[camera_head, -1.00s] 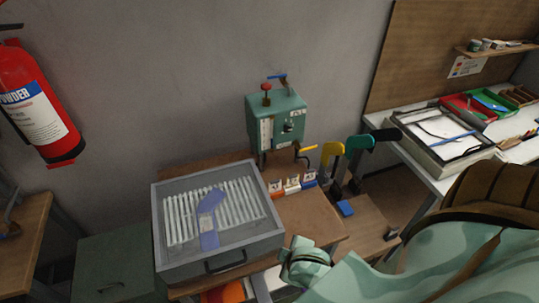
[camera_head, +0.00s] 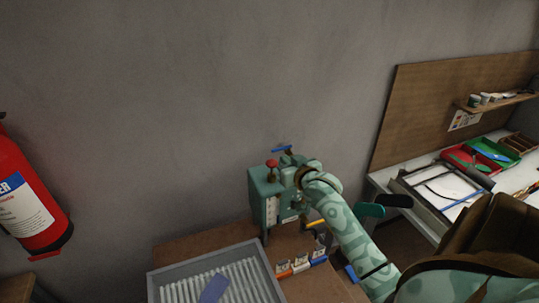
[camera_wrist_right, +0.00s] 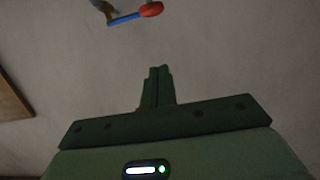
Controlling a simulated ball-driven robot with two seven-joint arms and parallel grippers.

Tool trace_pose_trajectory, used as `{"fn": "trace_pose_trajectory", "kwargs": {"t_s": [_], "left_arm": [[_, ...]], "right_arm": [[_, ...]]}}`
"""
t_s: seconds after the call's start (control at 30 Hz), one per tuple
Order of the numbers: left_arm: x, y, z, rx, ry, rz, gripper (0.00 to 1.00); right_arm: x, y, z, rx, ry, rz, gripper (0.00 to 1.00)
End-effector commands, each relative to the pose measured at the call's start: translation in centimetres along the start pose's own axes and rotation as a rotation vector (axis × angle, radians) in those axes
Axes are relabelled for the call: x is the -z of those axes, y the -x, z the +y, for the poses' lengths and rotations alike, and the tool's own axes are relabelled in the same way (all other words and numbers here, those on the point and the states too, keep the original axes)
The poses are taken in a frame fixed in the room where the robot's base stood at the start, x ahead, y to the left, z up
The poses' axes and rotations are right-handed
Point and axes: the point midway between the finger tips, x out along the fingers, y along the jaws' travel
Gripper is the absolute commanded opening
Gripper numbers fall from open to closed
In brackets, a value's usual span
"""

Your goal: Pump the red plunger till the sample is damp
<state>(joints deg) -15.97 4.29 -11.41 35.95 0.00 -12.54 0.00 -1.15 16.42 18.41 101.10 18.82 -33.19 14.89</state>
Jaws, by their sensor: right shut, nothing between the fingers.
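The red plunger (camera_head: 272,164) stands up from the top of the green machine (camera_head: 265,199) by the wall. Its red knob also shows at the top of the right wrist view (camera_wrist_right: 151,9), beyond my fingertips and apart from them. My right gripper (camera_wrist_right: 158,70) is shut and empty. In the head view my right arm reaches up to the machine from the lower right and hides part of its right side. The purple sock sample (camera_head: 213,289) lies on the ribbed rack in the grey tray (camera_head: 160,274), cut off by the bottom edge. My left gripper is not in view.
A blue-handled valve (camera_head: 282,149) sits behind the plunger, close to my right wrist. A yellow lever (camera_head: 315,223) and small labelled clips (camera_head: 300,264) are beside my forearm. A fire extinguisher (camera_head: 28,200) hangs at left. The wall space above the machine is clear.

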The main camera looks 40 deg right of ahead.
Motion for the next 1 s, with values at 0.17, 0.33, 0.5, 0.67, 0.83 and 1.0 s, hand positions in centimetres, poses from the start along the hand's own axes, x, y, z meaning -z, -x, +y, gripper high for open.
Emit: {"fn": "trace_pose_trajectory", "kwargs": {"t_s": [0.17,0.33,0.5,0.67,0.83,1.0], "left_arm": [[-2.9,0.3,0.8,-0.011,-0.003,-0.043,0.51],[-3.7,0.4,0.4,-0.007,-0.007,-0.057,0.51],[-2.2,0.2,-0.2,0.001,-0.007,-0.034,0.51],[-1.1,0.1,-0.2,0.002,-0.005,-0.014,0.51],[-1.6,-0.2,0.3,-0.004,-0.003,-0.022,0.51],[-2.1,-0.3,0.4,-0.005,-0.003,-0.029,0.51]], "right_arm": [[-0.1,0.0,0.0,0.000,0.002,-0.002,0.00],[-0.1,-0.3,0.0,-0.001,0.003,-0.002,0.00],[0.0,-2.5,0.0,-0.001,0.004,-0.003,0.00],[-0.1,-6.0,0.0,-0.001,0.004,-0.004,0.00],[-0.1,-9.6,0.0,-0.001,0.003,-0.003,0.00],[-2.4,-10.5,0.0,0.000,0.004,-0.006,0.00]]}}
